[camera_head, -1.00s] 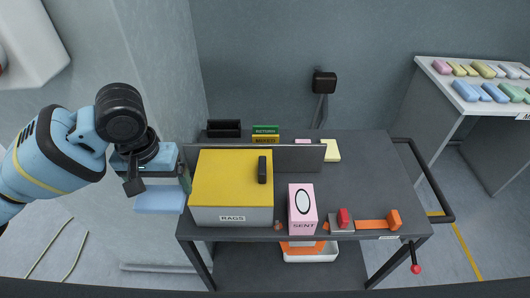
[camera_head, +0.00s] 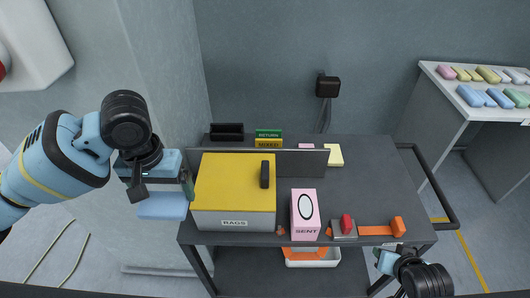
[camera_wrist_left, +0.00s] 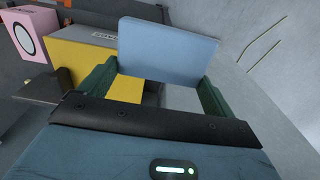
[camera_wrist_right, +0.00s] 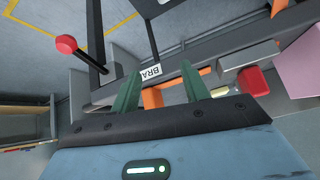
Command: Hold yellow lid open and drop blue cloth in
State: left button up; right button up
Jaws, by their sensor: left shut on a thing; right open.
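A grey box labelled RAGS (camera_head: 235,222) stands at the left of the dark cart top. Its yellow lid (camera_head: 225,182) lies shut, with a black handle (camera_head: 265,174) near its right edge. My left gripper (camera_head: 162,190) is shut on a blue cloth (camera_head: 162,207), a flat pale block, held left of the box and beyond the cart's edge. The cloth spans both green fingers in the left wrist view (camera_wrist_left: 168,52). My right gripper (camera_head: 385,258) is open and empty by the cart's front right corner; its parted fingers show in the right wrist view (camera_wrist_right: 157,88).
A pink SENT box (camera_head: 305,217) stands right of the RAGS box, then a red button (camera_head: 347,223) and an orange bar (camera_head: 375,231). Green RETURN and yellow MIXED signs (camera_head: 268,138) stand behind a low grey divider. A dark rail (camera_head: 430,190) borders the cart's right side.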

jog(key=shift+t+h, duration=0.3)
jog(key=shift+t, duration=0.4)
jog(key=w+r, duration=0.2)
jog(key=w+d+r, duration=0.1)
jog(key=w+r, duration=0.3)
jog(key=r, duration=0.1)
jog(key=shift+w+d, duration=0.1)
jog(key=shift+d, duration=0.15)
jog(key=w+a, duration=0.1)
jog(key=a, duration=0.2)
jog(key=w+a+y, duration=0.1)
jog(key=a, duration=0.2)
jog(key=w+a+r+g+y, duration=0.1)
jog(key=w+a, duration=0.1)
jog(key=shift+w+a, duration=0.1)
jog(key=shift+a, duration=0.3)
jog(key=w+a+r+g+y, duration=0.1)
jog(key=w+a+r+y, duration=0.15)
jog(key=a, duration=0.75)
jog(key=n+g+h, duration=0.3)
send_near(265, 170)
jog(key=shift+x, duration=5.35)
jog(key=shift+c, duration=0.2)
